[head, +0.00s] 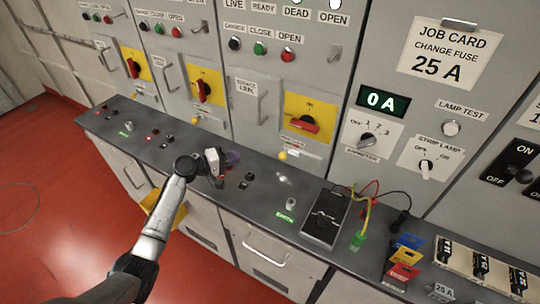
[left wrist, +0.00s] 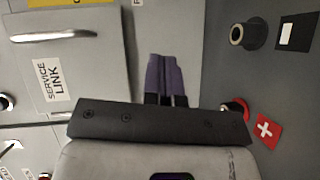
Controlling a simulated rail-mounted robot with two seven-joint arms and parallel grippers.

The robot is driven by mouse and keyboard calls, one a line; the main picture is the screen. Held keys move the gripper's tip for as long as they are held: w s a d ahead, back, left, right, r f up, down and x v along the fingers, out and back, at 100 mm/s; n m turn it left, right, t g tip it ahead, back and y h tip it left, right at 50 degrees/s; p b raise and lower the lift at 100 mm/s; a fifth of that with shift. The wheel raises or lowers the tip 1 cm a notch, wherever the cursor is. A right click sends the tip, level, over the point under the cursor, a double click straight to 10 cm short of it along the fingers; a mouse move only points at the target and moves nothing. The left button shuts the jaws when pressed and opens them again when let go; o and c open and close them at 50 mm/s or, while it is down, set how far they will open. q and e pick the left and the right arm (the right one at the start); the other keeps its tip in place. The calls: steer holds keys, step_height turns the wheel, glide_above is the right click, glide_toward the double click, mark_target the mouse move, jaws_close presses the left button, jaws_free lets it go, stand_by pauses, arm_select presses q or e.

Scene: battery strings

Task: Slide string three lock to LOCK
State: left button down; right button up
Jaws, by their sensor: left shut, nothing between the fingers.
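The third string's yellow plate (head: 310,107) carries a red rotary handle (head: 304,124) turned sideways. Just below it is a small yellow knob (head: 282,155) beside a small label, which looks like the string three lock; its exact setting is too small to read. My left gripper (head: 232,157) is shut and empty, its purple fingers to the left of that knob and apart from it, above the grey ledge. In the left wrist view the closed purple fingers (left wrist: 166,80) are in front of the grey cabinet face near the SERVICE LINK label (left wrist: 54,80). My right gripper is not in view.
The ledge (head: 262,196) holds sockets, a black meter (head: 325,218) with leads, and coloured fuse holders (head: 405,258) at right. A vertical door handle (head: 263,107) sticks out left of the third plate. Two similar yellow plates (head: 205,85) (head: 135,62) are farther left.

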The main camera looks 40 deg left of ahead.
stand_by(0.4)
arm_select(q)
glide_toward(284, 154)
steer(key=w+a+f, duration=0.1)
steer(key=w+a, duration=0.3)
steer(key=w+d, duration=0.2)
steer(key=d, duration=0.1)
steer(key=shift+f, duration=0.35)
steer(key=shift+w+d+f, duration=0.15)
steer(key=shift+d+f, duration=0.05)
steer(key=shift+d, duration=0.45)
